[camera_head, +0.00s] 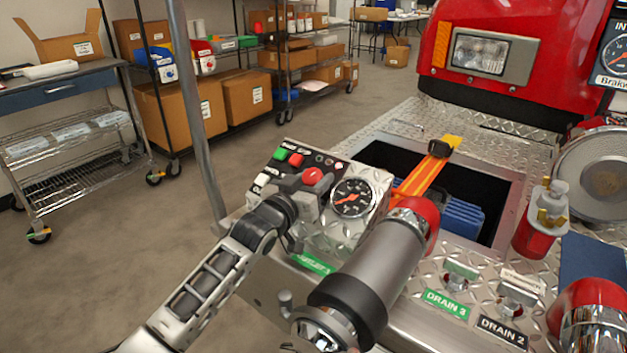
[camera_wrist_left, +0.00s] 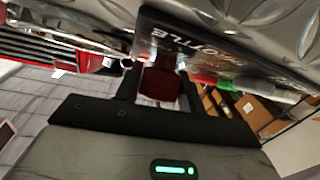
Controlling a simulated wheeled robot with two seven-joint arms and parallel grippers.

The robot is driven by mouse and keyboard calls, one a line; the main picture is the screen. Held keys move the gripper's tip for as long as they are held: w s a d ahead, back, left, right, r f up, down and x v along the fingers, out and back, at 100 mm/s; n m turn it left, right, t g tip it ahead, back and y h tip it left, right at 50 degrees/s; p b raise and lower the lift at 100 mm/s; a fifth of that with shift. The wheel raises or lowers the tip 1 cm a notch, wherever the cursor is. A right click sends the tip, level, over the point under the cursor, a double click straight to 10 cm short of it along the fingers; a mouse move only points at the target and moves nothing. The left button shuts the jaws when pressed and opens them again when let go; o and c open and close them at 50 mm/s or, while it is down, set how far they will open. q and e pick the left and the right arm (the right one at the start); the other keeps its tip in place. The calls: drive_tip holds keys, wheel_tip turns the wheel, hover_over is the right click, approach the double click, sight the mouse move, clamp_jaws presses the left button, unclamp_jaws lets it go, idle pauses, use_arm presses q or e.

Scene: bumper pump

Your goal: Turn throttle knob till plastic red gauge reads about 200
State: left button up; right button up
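The red throttle knob (camera_head: 312,176) sits on the black sloped face of a metal control box (camera_head: 330,236). My left gripper (camera_head: 305,193) reaches this face from the left. In the left wrist view, the dark red knob (camera_wrist_left: 159,82) lies between my two dark fingers (camera_wrist_left: 159,88), which look close against both its sides. Part of a throttle label shows beside it. The round gauge (camera_head: 353,198) with a black face and light marks is to the right of the knob. Its needle is too small to read exactly. My right gripper is not in view.
A grey cylinder with a red end (camera_head: 378,262) stands close in front of the gauge. Green and red buttons (camera_head: 288,157) sit near the knob. An open dark bay (camera_head: 395,160) with orange straps is behind. A metal pole (camera_head: 195,110) rises at the left.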

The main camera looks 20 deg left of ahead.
use_arm(q)
drive_tip(key=shift+r+m+h, duration=0.1)
drive_tip(key=shift+m+h, duration=0.5)
drive_tip(key=shift+m, duration=0.1)
drive_tip(key=shift+m+h, duration=0.3)
drive_tip(key=shift+m, duration=0.1)
drive_tip(key=shift+g, duration=0.3)
drive_tip(key=o, duration=0.7)
drive_tip(key=shift+s, duration=0.15)
drive_tip(key=shift+s+a, duration=0.15)
drive_tip(key=shift+s, duration=0.15)
drive_tip(key=v, duration=1.5)
drive_tip(key=shift+p, duration=0.4)
